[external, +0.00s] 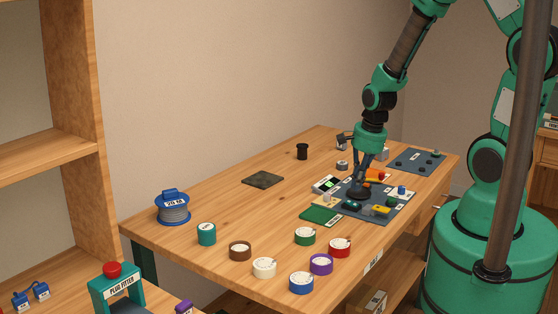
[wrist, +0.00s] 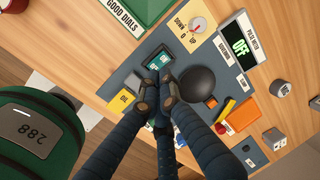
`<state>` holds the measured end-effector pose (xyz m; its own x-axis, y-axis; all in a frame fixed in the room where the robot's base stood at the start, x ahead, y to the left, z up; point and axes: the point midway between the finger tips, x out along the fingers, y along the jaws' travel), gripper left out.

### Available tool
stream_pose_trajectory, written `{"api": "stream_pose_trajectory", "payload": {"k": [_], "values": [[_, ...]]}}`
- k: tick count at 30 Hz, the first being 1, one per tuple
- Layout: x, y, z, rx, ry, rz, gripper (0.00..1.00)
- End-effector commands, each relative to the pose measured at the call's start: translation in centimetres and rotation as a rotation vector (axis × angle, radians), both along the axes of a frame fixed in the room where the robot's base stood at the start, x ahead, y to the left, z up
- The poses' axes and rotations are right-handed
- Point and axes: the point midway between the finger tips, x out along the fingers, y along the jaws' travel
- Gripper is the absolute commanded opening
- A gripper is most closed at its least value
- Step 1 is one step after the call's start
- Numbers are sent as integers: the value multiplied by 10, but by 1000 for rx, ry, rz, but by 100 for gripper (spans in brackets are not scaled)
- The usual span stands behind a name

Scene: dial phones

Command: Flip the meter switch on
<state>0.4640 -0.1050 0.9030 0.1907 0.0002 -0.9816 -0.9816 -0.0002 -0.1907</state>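The pulse meter (wrist: 238,40) is a white-framed box with a black face and a lit green display that appears to read OFF. It also shows in the external view (external: 326,184). A dark switch block with a teal-lit face (wrist: 161,62) sits on the grey mat (wrist: 130,84), partly hidden by my fingers. My gripper (wrist: 159,92) has its dark fingertips drawn close together, over the near edge of this block. Contact is not clear. I see nothing held between them. In the external view, my gripper (external: 361,184) points down over the mat.
A black dome (wrist: 197,84) stands close right of my fingertips. A DOWN/0/UP dial (wrist: 198,24), a yellow block (wrist: 122,99) and an orange block (wrist: 243,115) are nearby. Several coloured dials, including a red one (external: 340,247), stand at the table's front. The table's left middle is mostly clear.

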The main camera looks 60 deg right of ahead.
Motion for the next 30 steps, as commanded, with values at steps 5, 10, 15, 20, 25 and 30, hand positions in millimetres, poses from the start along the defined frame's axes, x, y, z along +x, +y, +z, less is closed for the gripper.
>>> {"api": "stream_pose_trajectory", "payload": {"k": [5,10,15,20,25,30], "values": [[4,0,-28,0,2,-1,0],[8,0,-41,0,0,0,0],[9,0,-46,0,0,0,0],[9,0,-46,0,0,0,0],[9,0,-46,0,0,0,0],[9,0,-45,0,9,0,0]]}}
